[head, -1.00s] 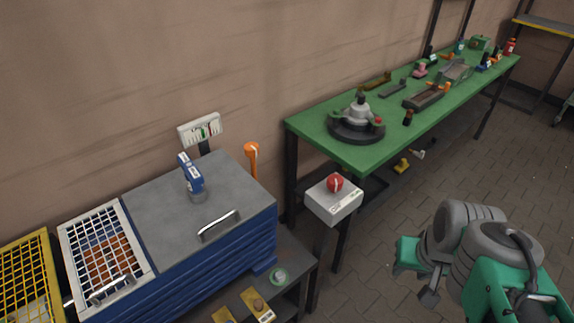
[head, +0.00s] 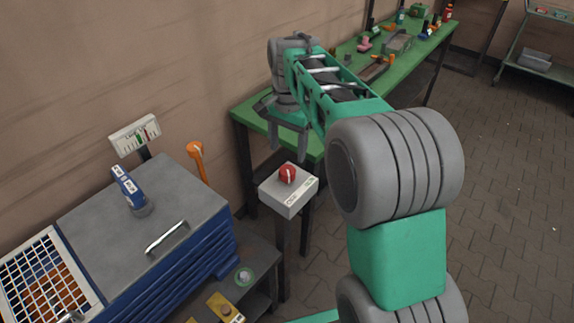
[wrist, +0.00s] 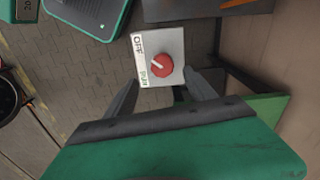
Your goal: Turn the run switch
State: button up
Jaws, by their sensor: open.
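The run switch is a red round knob (head: 288,174) with a pale pointer line, on top of a light grey box (head: 284,199) on a dark post. In the wrist view the knob (wrist: 160,65) sits on the box face (wrist: 174,44), beside a white label reading OFF and RUN. There its pointer line slants toward the label, nearer the RUN end. My gripper (head: 288,145) points down just above and behind the knob in the head view, with its fingers apart and empty. In the wrist view the two dark fingertips (wrist: 162,78) flank the lower part of the box. They appear clear of the knob.
A green workbench (head: 247,112) with several parts stands behind. A blue cabinet (head: 185,262) with a grey top is at left, with an orange handle (head: 196,149) standing behind it. The paved floor (head: 505,200) at right is open.

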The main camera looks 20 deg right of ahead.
aim_at(287, 170)
jog(key=shift+w+f, duration=0.25)
jog(key=shift+w, duration=0.05)
notch_tip(287, 170, down, 7)
jog(key=shift+d+f, duration=0.1)
jog(key=shift+f, duration=0.05)
jog(key=c, duration=1.4)
